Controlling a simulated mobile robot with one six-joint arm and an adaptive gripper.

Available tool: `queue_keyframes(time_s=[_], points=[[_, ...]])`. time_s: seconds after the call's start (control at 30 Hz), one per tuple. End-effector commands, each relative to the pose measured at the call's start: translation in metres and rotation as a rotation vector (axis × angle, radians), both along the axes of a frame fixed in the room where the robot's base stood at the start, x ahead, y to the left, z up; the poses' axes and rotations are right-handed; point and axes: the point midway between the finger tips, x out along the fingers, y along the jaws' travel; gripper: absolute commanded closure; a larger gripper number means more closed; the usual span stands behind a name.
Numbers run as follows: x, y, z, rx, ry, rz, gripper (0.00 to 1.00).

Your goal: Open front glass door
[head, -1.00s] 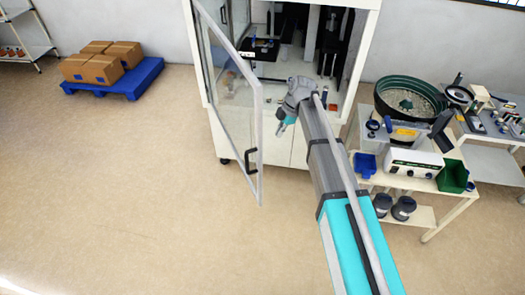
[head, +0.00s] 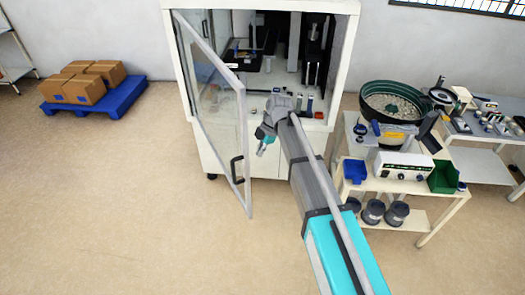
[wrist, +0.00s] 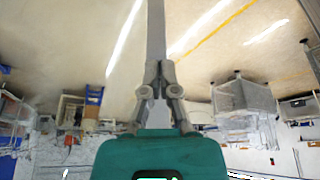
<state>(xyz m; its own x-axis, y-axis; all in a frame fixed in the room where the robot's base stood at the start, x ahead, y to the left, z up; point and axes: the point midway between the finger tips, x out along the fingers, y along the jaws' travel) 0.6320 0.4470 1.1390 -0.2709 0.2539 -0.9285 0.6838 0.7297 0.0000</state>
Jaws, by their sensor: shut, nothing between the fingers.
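The front glass door (head: 246,150) has a light frame and stands swung outward from the left side of the white cabinet (head: 345,50). Its black handle (head: 236,170) is low on the free edge. My gripper (head: 262,148) is in front of the cabinet opening, to the right of the door's free edge and handle in the head view. It looks apart from the handle. In the wrist view my gripper (wrist: 158,85) is shut with nothing in it. A grey bar runs upward beyond the fingers there; I cannot tell what it is.
A cart (head: 420,185) with a bowl feeder (head: 395,102) stands right of the cabinet, close to my arm. A blue pallet (head: 95,101) with boxes lies at the far left. The floor left of and in front of the door is clear.

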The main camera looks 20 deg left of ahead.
Motion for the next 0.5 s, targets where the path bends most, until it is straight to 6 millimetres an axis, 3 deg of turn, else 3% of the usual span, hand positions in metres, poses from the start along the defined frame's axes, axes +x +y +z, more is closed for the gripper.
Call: queue_keyframes(time_s=[0.4,0.5], points=[[-0.009,0.009,-0.037,0.000,0.000,-0.001,1.00],[-0.017,0.015,-0.036,0.000,0.000,0.000,1.00]])
